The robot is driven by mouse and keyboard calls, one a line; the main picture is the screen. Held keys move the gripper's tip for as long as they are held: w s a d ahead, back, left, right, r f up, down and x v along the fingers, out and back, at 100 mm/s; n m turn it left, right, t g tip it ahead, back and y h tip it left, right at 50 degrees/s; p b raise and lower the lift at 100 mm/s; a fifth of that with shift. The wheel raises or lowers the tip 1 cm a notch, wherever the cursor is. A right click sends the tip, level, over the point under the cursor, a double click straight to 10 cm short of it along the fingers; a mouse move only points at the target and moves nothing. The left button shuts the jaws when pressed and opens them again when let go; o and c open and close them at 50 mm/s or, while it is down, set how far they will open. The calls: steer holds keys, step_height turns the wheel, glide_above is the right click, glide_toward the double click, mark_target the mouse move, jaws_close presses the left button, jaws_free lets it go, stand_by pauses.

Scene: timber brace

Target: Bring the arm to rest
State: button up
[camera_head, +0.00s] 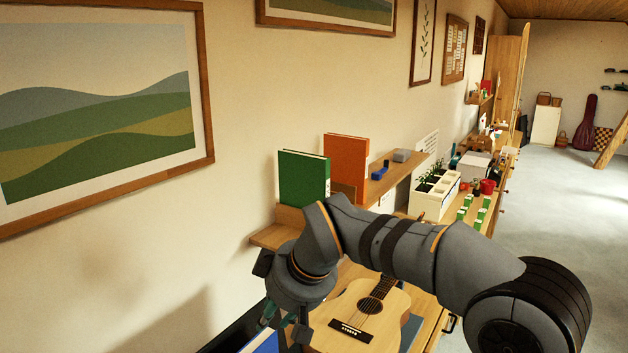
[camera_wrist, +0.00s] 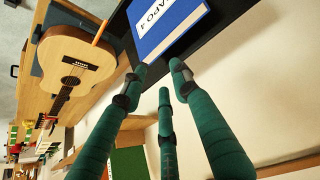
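My arm reaches across the head view from the lower right, bent at the elbow. My gripper (camera_head: 285,325) hangs at its end, left of the guitar (camera_head: 362,315), and is partly cut off by the lower picture edge. The guitar also shows in the wrist view (camera_wrist: 75,62), left of the fingers.
A wooden wall shelf (camera_head: 268,236) holds a green binder (camera_head: 304,178) and an orange binder (camera_head: 346,160) close behind my arm. A white planter box (camera_head: 435,195) and green-and-white items (camera_head: 465,208) stand farther along the bench. Open floor (camera_head: 540,230) lies to the right.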

steer(key=s+f+g+b, duration=0.1)
steer(key=s+f+b, duration=0.1)
steer(key=f, duration=0.5)
steer(key=shift+s+f+b, duration=0.3)
steer(key=shift+s, duration=0.5)
steer(key=shift+a, duration=0.1)
steer(key=s+d+f+b, duration=0.4)
steer(key=s+f+b, duration=0.4)
steer(key=f+b, duration=1.8)
steer(key=s+d+f+g+b, duration=0.1)
steer(key=s+d+f+b, duration=0.4)
steer(key=f+b, duration=2.2)
steer(key=s+d+f+g+h+b, duration=0.1)
steer(key=s+d+f+b, duration=0.4)
steer(key=s+f+b, duration=0.8)
step_height(320, 180, down, 29)
steer(key=b, duration=1.3)
steer(key=shift+r, duration=0.15)
